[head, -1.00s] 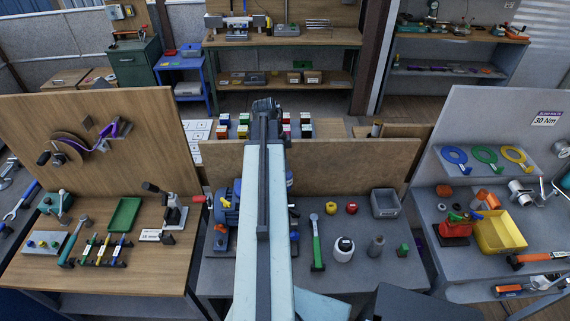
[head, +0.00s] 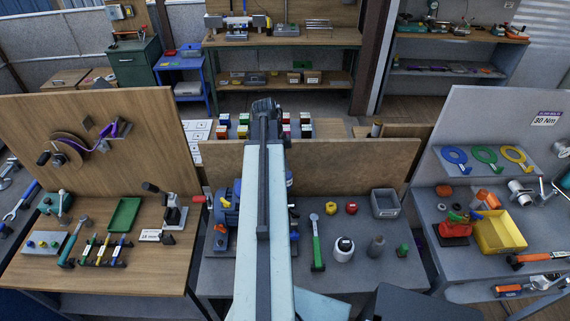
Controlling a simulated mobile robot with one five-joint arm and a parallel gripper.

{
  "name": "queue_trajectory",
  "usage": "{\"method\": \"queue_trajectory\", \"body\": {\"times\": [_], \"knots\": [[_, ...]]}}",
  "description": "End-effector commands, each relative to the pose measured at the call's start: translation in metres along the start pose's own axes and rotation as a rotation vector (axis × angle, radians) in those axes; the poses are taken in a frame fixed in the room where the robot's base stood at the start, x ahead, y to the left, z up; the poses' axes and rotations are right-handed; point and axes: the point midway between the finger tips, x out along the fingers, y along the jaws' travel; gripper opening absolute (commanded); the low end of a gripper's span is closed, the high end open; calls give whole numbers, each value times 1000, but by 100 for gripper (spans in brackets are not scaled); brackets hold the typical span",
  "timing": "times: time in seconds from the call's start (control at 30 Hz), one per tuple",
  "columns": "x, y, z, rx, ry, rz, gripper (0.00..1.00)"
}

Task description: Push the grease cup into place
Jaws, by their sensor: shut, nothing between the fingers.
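My pale blue arm (head: 264,220) reaches up the middle of the head view over the centre bench. Its dark far end (head: 264,107) shows above the bench's back board. I cannot make out my gripper's fingers; they are hidden behind or beyond the arm. A blue motor-like machine (head: 226,212) stands on the centre bench, partly covered by the arm. Small dark and coloured parts (head: 294,236) show just right of the arm. I cannot single out the grease cup; it may be hidden by the arm or too small to tell.
A wooden board (head: 345,165) backs the bench. Cluttered benches stand left and right.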

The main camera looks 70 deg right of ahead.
Motion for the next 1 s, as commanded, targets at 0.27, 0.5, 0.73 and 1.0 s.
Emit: {"method": "queue_trajectory", "body": {"times": [0.27, 0.5, 0.73, 1.0], "knots": [[0, 0, 0, 0, 0, 0, 0], [-3, 0, -1, 0, 0, 0, 0], [-29, 0, -7, -1, 0, 0, 0], [-59, 0, -15, -1, 0, 0, 0]]}}
